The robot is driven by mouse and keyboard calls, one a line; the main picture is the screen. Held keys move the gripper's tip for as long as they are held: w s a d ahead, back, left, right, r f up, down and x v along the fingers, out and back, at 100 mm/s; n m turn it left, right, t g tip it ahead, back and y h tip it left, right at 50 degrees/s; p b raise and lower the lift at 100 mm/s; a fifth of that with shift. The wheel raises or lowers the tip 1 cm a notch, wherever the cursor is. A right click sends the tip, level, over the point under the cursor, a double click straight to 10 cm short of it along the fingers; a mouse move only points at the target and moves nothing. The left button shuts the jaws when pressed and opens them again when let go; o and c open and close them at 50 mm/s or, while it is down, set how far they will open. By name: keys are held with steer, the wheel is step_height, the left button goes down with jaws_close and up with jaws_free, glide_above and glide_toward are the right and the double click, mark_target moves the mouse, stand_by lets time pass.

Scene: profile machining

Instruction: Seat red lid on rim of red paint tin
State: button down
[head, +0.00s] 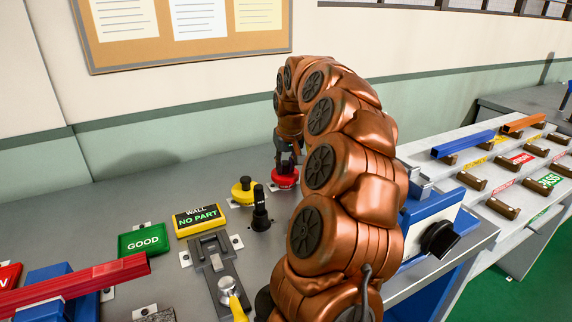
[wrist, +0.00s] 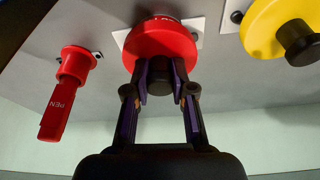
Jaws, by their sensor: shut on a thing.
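The red lid (wrist: 160,40) is a round red disc with a short dark knob (wrist: 160,82). My gripper (wrist: 160,70) is shut on the knob, with a finger on each side. In the head view the red lid (head: 285,182) sits at the back of the grey bench, directly under my gripper (head: 287,163). A separate red tin body is not clearly visible; the lid covers what lies beneath it. I cannot tell whether the lid touches a rim.
A yellow lid-like disc with a dark knob (head: 243,190) stands just left. A black upright post (head: 260,208) is in front. A red lettered handle (wrist: 65,95) is left in the wrist view. A yellow "WALL NO PART" sign (head: 201,219) and green "GOOD" sign (head: 146,240) stand further left.

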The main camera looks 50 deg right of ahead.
steer(key=shift+f, duration=0.2)
steer(key=c, duration=0.9)
jaws_free()
steer(key=v, duration=1.2)
